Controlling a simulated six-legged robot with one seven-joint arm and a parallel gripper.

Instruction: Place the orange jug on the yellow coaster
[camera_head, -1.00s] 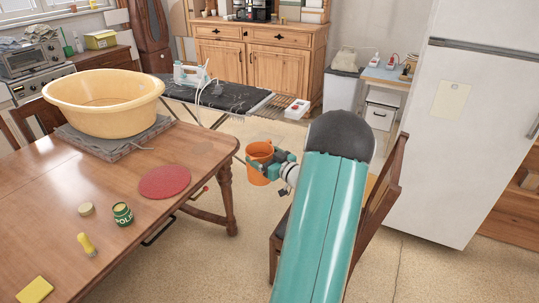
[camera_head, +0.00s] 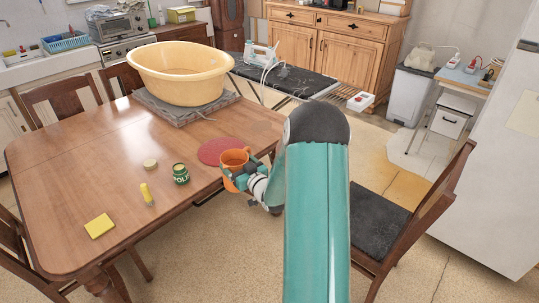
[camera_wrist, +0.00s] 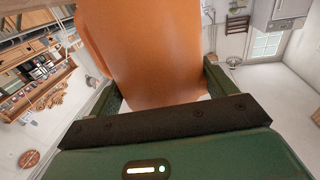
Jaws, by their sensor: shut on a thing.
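The orange jug (camera_head: 235,160) is held by my gripper (camera_head: 238,178) over the right edge of the table, in front of the red round mat. In the wrist view the jug (camera_wrist: 145,50) fills the space between the fingers of my gripper (camera_wrist: 160,90). I cannot tell from the head view how high it is above the table. The yellow coaster (camera_head: 100,226) is a small flat square lying on the near left part of the table, with nothing on it.
On the wooden table (camera_head: 75,170) stand a green tin (camera_head: 180,174), a small yellow-handled item (camera_head: 147,195), a round lid (camera_head: 150,164), a red mat (camera_head: 212,150) and a large yellow basin (camera_head: 180,75). A chair (camera_head: 420,210) stands at right. The table around the coaster is clear.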

